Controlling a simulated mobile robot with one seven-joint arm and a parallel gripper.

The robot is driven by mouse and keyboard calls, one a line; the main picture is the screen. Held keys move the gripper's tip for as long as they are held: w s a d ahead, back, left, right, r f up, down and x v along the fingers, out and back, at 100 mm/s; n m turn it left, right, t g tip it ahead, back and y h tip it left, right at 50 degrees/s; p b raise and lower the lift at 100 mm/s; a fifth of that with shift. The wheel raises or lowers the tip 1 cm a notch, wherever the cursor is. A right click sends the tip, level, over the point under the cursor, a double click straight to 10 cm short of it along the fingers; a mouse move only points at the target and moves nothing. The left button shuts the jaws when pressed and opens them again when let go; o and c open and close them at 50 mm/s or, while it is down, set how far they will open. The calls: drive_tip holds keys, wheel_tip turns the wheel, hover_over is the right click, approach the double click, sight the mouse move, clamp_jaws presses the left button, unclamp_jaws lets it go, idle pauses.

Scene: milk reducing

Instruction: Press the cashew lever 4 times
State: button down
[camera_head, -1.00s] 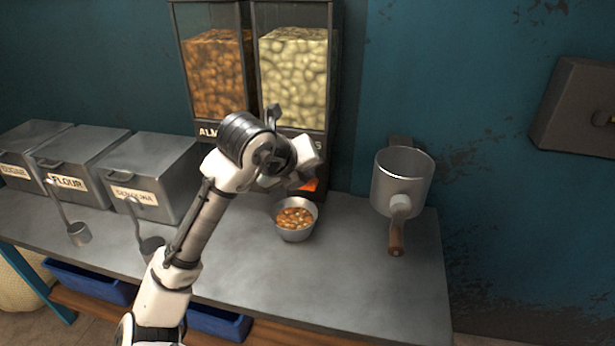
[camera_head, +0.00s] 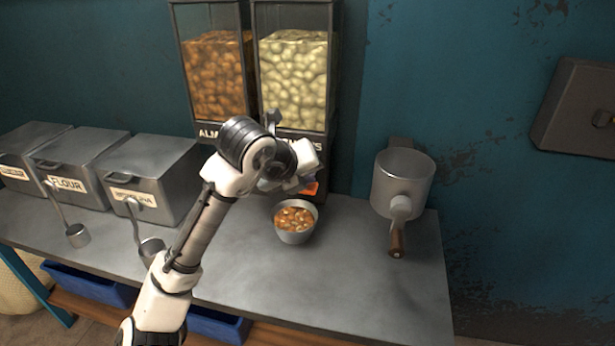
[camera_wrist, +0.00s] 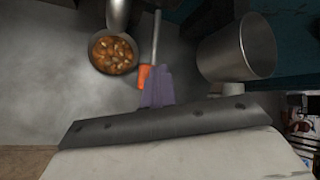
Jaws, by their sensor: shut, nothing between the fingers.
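The cashew dispenser (camera_head: 293,85) stands at the back, full of pale nuts, right of the almond dispenser (camera_head: 212,80). Its orange-tipped lever (camera_head: 311,188) shows low at its front, partly hidden by my arm. In the wrist view the lever's orange end (camera_wrist: 144,76) lies right at the fingertips of my gripper (camera_wrist: 157,84). The gripper is shut with nothing held; whether it touches the lever I cannot tell. A metal bowl (camera_head: 296,236) of nuts stands below the lever; it also shows in the wrist view (camera_wrist: 93,66), under a metal spout (camera_wrist: 118,14).
Labelled metal bins (camera_head: 150,180) and two scoops (camera_head: 78,236) are on the left. The counter's front right is clear.

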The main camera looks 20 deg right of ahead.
drive_tip(key=shift+r+p, duration=1.1)
drive_tip(key=shift+r, duration=0.5)
wheel_tip(320, 180, up, 5)
drive_tip(key=p, duration=0.3)
drive_tip(key=shift+p, duration=0.35)
idle(1.6)
